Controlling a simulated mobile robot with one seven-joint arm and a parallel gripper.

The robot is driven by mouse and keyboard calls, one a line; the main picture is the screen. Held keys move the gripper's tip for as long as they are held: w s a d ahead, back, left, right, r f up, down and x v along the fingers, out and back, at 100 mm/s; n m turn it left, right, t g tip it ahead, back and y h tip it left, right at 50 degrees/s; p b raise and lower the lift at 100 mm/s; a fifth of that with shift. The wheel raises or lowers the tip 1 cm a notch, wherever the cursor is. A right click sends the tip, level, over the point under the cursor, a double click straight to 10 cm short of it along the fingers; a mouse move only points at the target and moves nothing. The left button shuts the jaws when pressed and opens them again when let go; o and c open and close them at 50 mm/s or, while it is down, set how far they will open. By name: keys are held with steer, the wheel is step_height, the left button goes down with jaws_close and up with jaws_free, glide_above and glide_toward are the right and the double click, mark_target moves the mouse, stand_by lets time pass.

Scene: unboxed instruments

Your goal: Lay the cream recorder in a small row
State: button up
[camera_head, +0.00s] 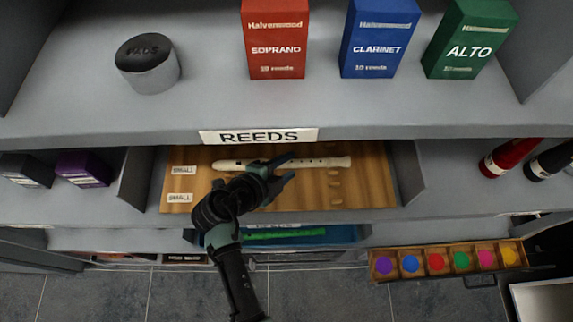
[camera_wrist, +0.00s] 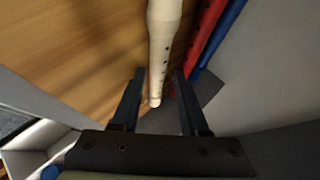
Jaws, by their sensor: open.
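The cream recorder (camera_head: 322,162) lies lengthwise across the wooden board (camera_head: 370,190) on the middle shelf, level with the upper SMALL label (camera_head: 184,170). A second SMALL label (camera_head: 180,198) marks the row below. My gripper (camera_head: 291,167) is in front of the board and hides part of the recorder's middle. In the wrist view my gripper (camera_wrist: 158,76) is open, and one end of the cream recorder (camera_wrist: 162,45) shows between its fingers. I see a gap on both sides, with no clear grip. Whether the fingers are level with it is hard to tell.
The upper shelf edge with the REEDS sign (camera_head: 259,136) overhangs the board. Grey dividers (camera_head: 405,172) stand at the board's sides. Red (camera_wrist: 205,35) and blue (camera_wrist: 225,35) long things show beside the recorder in the wrist view. The board's lower row looks mostly bare.

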steer(key=shift+s+f, duration=0.4)
steer(key=shift+f, duration=0.1)
steer(key=shift+s+a+r, duration=0.2)
steer(key=shift+s+r, duration=0.05)
steer(key=b+v, duration=0.2)
steer(key=v, duration=1)
steer(key=shift+w+r, duration=0.3)
steer(key=shift+r, duration=0.2)
